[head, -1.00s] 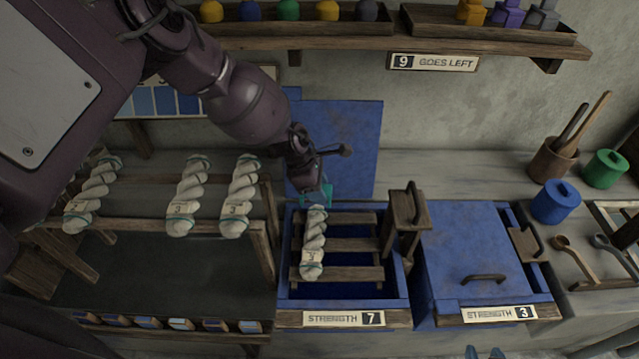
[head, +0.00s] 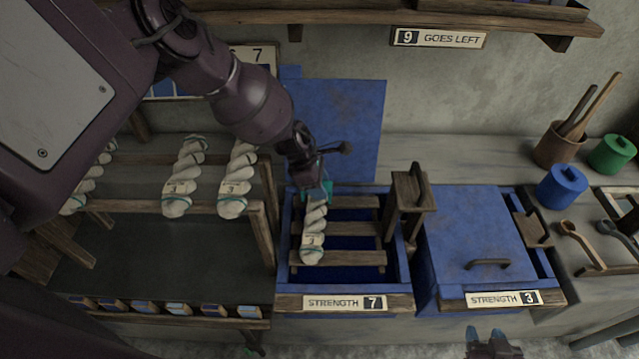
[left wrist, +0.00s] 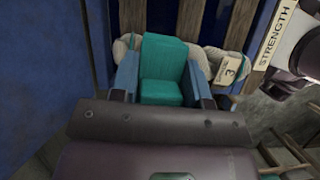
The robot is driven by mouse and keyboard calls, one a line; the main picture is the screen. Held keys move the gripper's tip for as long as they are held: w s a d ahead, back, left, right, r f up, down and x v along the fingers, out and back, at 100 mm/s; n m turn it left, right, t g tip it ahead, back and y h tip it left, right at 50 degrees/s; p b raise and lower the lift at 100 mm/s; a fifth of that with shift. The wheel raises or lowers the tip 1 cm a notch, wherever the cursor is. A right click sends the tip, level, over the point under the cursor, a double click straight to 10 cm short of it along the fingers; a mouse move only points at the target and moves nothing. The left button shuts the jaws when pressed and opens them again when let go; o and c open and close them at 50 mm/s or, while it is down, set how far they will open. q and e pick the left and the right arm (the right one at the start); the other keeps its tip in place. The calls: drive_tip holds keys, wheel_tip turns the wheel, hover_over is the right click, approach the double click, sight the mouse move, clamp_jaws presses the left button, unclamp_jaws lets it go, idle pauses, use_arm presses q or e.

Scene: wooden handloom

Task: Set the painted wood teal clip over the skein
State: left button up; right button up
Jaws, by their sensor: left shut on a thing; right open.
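My left gripper (head: 318,188) is shut on the teal clip (head: 328,190) at the far end of the skein (head: 313,236). The pale twisted skein lies on wooden slats in the open blue vat marked strength 7. In the left wrist view the teal clip (left wrist: 163,72) sits between the two blue fingers, and the skein (left wrist: 217,60) shows on both sides of it with a tag reading 3. The clip appears across the skein; whether it is fully seated I cannot tell. My right gripper (head: 490,347) is open and empty at the bottom edge.
Several other skeins (head: 236,180) hang on the wooden rack at left. A blue lid (head: 340,135) stands behind the vat. A wooden block with a handle (head: 412,192) is at the vat's right. The strength 3 vat (head: 475,235) is covered.

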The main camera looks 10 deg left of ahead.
sight(322, 203)
use_arm(q)
drive_tip(key=shift+f+b, duration=1.15)
drive_tip(key=shift+f, duration=0.85)
drive_tip(key=shift+f+b, duration=0.35)
drive_tip(key=shift+f, duration=0.5)
drive_tip(key=o, duration=1)
drive_tip(key=shift+a+r, duration=0.1)
drive_tip(key=shift+r, duration=0.1)
drive_tip(key=p+v, duration=0.1)
drive_tip(key=v, duration=0.8)
drive_tip(key=shift+a+r, duration=0.2)
drive_tip(key=shift+r, duration=0.45)
